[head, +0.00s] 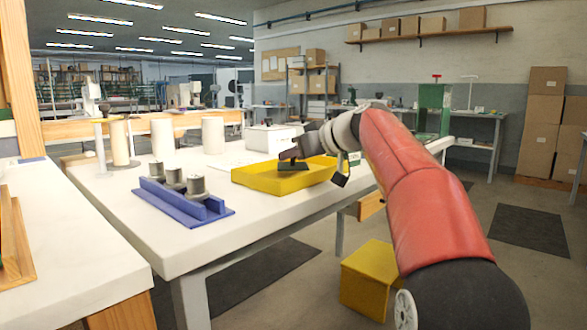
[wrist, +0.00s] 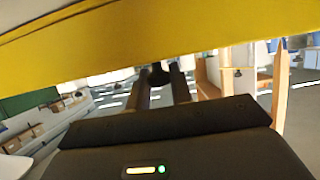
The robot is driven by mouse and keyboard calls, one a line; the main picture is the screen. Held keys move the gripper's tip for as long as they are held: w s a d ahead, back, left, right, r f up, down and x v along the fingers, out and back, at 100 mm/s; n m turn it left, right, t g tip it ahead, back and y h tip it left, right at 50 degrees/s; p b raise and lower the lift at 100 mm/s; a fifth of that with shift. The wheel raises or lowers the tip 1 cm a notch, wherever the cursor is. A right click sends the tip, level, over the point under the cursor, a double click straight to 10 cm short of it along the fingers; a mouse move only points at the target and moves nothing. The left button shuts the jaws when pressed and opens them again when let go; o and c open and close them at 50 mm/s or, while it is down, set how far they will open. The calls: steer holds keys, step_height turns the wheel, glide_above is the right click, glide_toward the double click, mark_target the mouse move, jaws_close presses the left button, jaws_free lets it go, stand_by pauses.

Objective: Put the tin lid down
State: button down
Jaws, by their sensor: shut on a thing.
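My gripper (head: 288,156) reaches in from the right, low over the yellow tray (head: 262,185). It is shut on a small dark piece (wrist: 160,75) seen between the two fingers in the wrist view, which I take to be the knob of the tin lid. In the head view a dark flat shape, likely the tin lid (head: 293,166), shows just under the fingertips, within the tray's outline. Whether it touches the tray floor cannot be told. In the wrist view a broad yellow surface (wrist: 200,32) crosses the top, close to the fingers.
A blue rack (head: 182,208) with several grey cylinders stands left of the tray. White cylinders (head: 213,135) and a white box (head: 268,137) stand behind. A yellow box (head: 367,280) is on the floor below. The white table (head: 255,213) is clear in front of the tray.

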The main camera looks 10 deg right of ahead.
steer(key=shift+f, duration=0.9)
steer(key=shift+f+b, duration=0.15)
steer(key=shift+b, duration=0.15)
steer(key=c, duration=1.2)
jaws_free()
steer(key=shift+c, duration=0.2)
steer(key=shift+r+p, duration=0.25)
steer(key=shift+p, duration=0.05)
steer(key=v, duration=1.2)
